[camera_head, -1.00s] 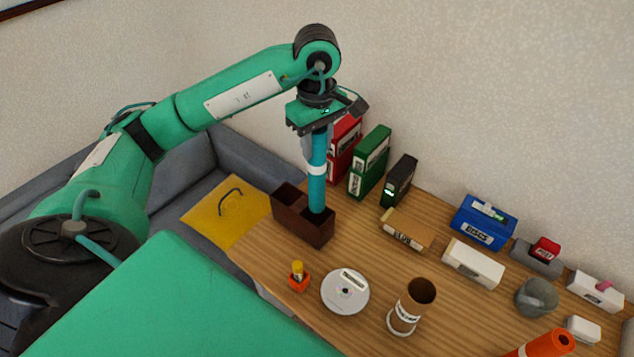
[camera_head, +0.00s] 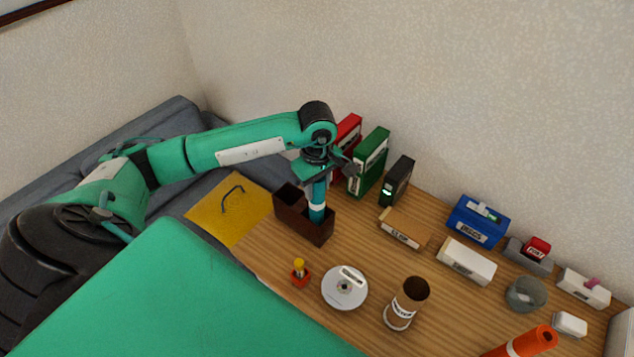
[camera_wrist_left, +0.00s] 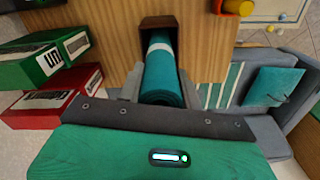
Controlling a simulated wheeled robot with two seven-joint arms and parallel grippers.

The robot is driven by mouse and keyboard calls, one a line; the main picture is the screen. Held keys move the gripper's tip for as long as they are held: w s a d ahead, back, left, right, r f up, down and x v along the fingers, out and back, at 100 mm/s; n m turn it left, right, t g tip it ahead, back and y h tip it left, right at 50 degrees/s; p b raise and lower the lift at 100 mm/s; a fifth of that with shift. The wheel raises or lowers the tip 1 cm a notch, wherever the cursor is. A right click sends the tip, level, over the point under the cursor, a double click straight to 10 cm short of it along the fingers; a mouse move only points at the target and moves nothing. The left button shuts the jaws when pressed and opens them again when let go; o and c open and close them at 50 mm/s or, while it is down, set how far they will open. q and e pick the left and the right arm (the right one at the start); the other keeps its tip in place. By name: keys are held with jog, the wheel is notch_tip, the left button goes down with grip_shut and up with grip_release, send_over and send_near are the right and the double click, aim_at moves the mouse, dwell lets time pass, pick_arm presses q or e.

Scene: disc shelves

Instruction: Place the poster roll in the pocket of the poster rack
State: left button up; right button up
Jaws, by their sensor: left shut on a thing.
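The poster roll (camera_head: 318,195) is a teal tube with a white band. It stands roughly upright, with its lower part inside the right-hand pocket of the dark brown poster rack (camera_head: 290,226). My left gripper (camera_head: 318,174) is above the rack, shut on the roll near its top. In the left wrist view the roll (camera_wrist_left: 163,78) lies between the two grey fingers (camera_wrist_left: 162,90), and its far end goes into the rack's opening (camera_wrist_left: 158,21). The roll's lower end is hidden inside the rack. The rack's left pocket looks empty. My right gripper is not in view.
Red and green binders (camera_head: 369,162) and a black box file (camera_head: 397,181) stand just behind the rack. A brown cardboard tube (camera_head: 407,304), a disc (camera_head: 345,288) and a small orange-yellow item (camera_head: 300,272) are in front. A yellow folder (camera_head: 228,209) is left of the rack.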

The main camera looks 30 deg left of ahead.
pick_arm(q)
jog(key=shift+f+b, duration=0.2)
jog(key=shift+b, duration=0.1)
jog(key=o, duration=1.2)
jog(key=shift+r, duration=0.1)
jog(key=shift+o, duration=0.2)
jog(key=shift+r+p, duration=0.15)
jog(key=shift+p, duration=0.15)
jog(key=shift+r, duration=0.15)
notch_tip(320, 180, up, 11)
jog(key=b, duration=0.4)
jog(key=shift+f+b, duration=0.2)
jog(key=shift+b, duration=0.15)
jog(key=shift+r, duration=0.55)
